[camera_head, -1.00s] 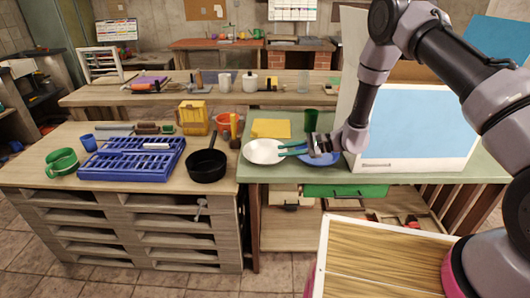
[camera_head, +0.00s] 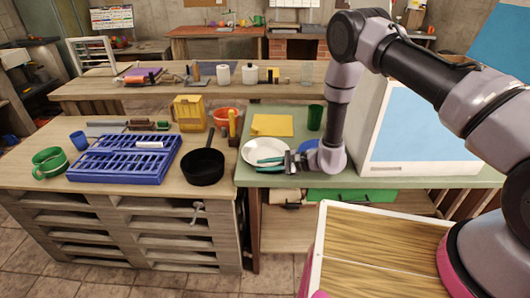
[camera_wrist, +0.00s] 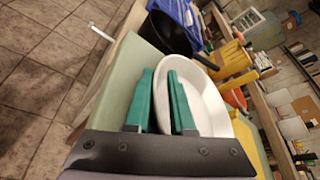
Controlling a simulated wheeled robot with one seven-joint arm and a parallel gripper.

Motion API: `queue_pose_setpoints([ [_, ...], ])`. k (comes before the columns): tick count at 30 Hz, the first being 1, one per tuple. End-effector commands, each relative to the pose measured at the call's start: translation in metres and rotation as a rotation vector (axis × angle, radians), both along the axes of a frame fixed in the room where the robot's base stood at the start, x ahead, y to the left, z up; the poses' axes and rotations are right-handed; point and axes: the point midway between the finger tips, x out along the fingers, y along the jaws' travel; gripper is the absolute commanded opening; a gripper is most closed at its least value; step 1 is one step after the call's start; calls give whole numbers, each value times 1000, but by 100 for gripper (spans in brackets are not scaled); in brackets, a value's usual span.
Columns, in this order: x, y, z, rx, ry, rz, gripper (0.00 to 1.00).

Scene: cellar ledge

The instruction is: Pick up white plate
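The white plate (camera_head: 266,147) lies on the green table top, left of my arm. In the wrist view the plate (camera_wrist: 205,105) shows as a white round dish, partly hidden behind one green finger. My gripper (camera_head: 262,164) is at the plate's front edge, its green fingers pointing left. In the wrist view my gripper (camera_wrist: 160,73) is open, with a gap between the fingers and the plate's near rim in that gap. I cannot tell whether either finger touches the rim.
A blue plate (camera_head: 309,146) is partly hidden behind my gripper. A yellow sheet (camera_head: 272,125) and green cup (camera_head: 315,117) stand behind. A black pan (camera_head: 203,167) is left on the wooden counter. A large white box (camera_head: 420,125) stands right.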

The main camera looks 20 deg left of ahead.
Motion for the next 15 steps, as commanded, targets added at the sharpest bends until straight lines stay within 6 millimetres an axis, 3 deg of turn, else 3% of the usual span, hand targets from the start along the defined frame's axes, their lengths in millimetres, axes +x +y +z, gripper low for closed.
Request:
queue_pose_setpoints([
  [4,0,0,0,0,0,0,22],
  [5,0,0,0,0,0,0,18],
  [6,0,0,0,0,0,0,3],
  [7,0,0,0,0,0,0,0],
  [15,0,0,0,0,-1,0,0],
])
